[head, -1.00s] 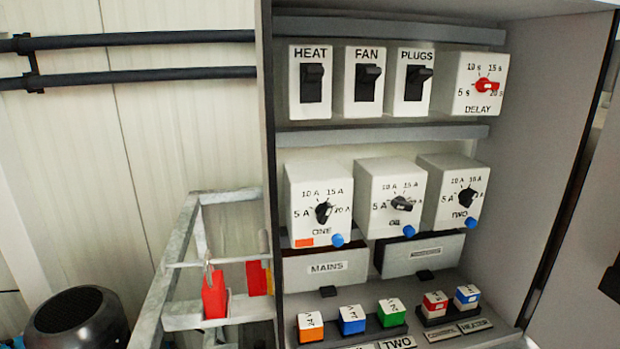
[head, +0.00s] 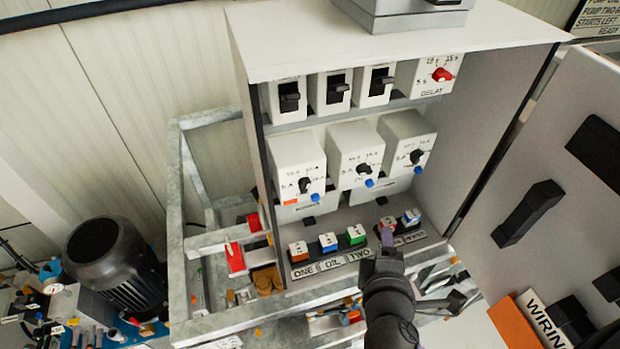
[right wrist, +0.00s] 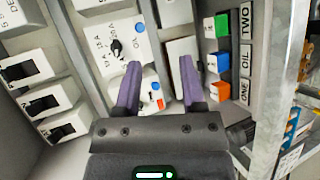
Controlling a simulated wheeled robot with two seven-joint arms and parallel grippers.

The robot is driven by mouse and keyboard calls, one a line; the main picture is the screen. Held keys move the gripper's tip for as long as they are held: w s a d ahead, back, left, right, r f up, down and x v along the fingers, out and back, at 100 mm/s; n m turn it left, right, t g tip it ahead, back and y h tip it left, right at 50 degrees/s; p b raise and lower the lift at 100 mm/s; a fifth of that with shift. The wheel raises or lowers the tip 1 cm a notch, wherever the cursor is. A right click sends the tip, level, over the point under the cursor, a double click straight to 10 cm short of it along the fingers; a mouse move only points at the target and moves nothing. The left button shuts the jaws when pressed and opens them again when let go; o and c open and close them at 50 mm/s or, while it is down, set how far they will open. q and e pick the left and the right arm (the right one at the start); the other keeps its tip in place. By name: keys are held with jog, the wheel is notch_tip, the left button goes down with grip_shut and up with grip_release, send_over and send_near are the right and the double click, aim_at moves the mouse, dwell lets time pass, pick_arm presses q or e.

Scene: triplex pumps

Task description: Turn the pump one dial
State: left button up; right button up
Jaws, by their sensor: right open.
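The pump one dial (head: 305,185) is a black knob on the white box marked ONE (head: 297,160), the left of the three dial boxes in the cabinet. An orange patch and a blue button are on its lower face. My right gripper (head: 390,242) is open and empty, low in front of the cabinet, right of and below that dial and apart from it. In the right wrist view its two purple fingers (right wrist: 160,64) are spread. The pump one box (right wrist: 149,92) shows between them, its dial mostly hidden. My left gripper is not in view.
The middle dial (head: 364,169) and right dial (head: 416,157) sit close beside it. Switches (head: 289,97) and the red delay dial (head: 442,75) are above. Coloured blocks (head: 328,242) stand on the cabinet floor. The open door (head: 560,190) is at right.

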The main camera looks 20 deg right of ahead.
notch_tip(320, 180, up, 3)
jog(key=w+a+n+t+y, duration=0.1)
jog(key=w+a+n+t, duration=0.15)
jog(key=n, duration=0.45)
jog(key=n+t+y, duration=0.3)
jog(key=n+y, duration=0.3)
jog(key=n, duration=0.5)
send_near(307, 188)
jog(key=w, duration=0.2)
jog(key=w+p, duration=0.1)
jog(key=w, duration=0.2)
jog(key=w+p, duration=0.1)
jog(key=w, duration=0.2)
jog(key=shift+a, duration=0.3)
jog(key=shift+w, duration=0.45)
jog(key=shift+c, duration=0.3)
grip_shut()
